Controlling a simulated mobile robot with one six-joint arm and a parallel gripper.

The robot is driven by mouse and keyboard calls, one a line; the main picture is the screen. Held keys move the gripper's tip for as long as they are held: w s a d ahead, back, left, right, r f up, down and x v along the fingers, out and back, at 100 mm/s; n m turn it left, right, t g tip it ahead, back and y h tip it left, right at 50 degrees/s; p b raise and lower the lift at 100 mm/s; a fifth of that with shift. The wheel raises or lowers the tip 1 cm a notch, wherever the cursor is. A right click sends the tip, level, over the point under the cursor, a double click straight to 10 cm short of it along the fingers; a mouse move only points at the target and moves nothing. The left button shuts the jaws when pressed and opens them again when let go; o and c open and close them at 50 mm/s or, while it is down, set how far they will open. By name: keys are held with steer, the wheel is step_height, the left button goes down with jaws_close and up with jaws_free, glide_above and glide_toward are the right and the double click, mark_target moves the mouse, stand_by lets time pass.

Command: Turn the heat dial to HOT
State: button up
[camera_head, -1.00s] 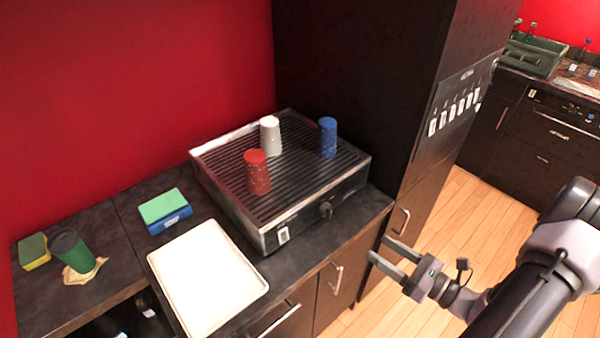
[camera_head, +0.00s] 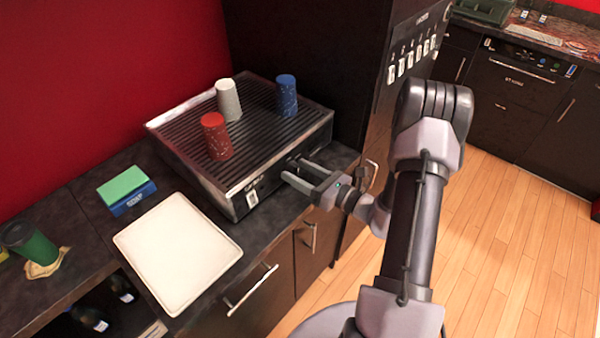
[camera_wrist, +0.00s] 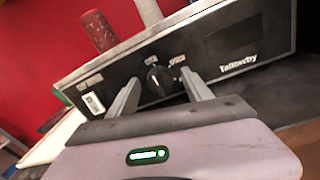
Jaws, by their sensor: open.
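The heat dial is a round black knob (camera_wrist: 159,79) on the front panel of the grill-like machine (camera_head: 170,137). In the wrist view it shows between my two fingers, with small pale markings around it that are too small to read surely. My gripper (camera_head: 292,170) is open and empty, its fingers pointing at the front panel. In the wrist view the fingers (camera_wrist: 157,92) lie on either side of the dial; I cannot tell if they touch it. In the head view my gripper mostly hides the dial.
Red (camera_head: 216,137), white (camera_head: 229,100) and blue (camera_head: 287,96) cups stand upside down on the machine's ribbed top. A white tray (camera_head: 178,252) and a green-topped blue box (camera_head: 126,190) lie left on the dark counter. A tall dark cabinet stands behind right.

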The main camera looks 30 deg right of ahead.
steer(key=shift+c, duration=0.5)
jaws_close()
steer(key=shift+m, duration=0.3)
steer(key=m+p, duration=0.3)
steer(key=m, duration=0.2)
steer(key=m+p, duration=0.1)
steer(key=m, duration=0.2)
steer(key=m+t+p, duration=0.1)
steer(key=m, duration=0.3)
steer(key=shift+f+h+p, duration=0.15)
steer(key=shift+h+p, duration=0.15)
steer(key=shift+p, duration=0.05)
steer(key=m+p, duration=0.2)
steer(key=m, duration=0.5)
steer(key=shift+f+h, duration=0.1)
steer(key=shift+h, duration=0.2)
steer(key=m+p, duration=0.2)
steer(key=m, duration=0.3)
steer(key=shift+s+a+f+m+h, duration=0.1)
steer(key=shift+m+h, duration=0.2)
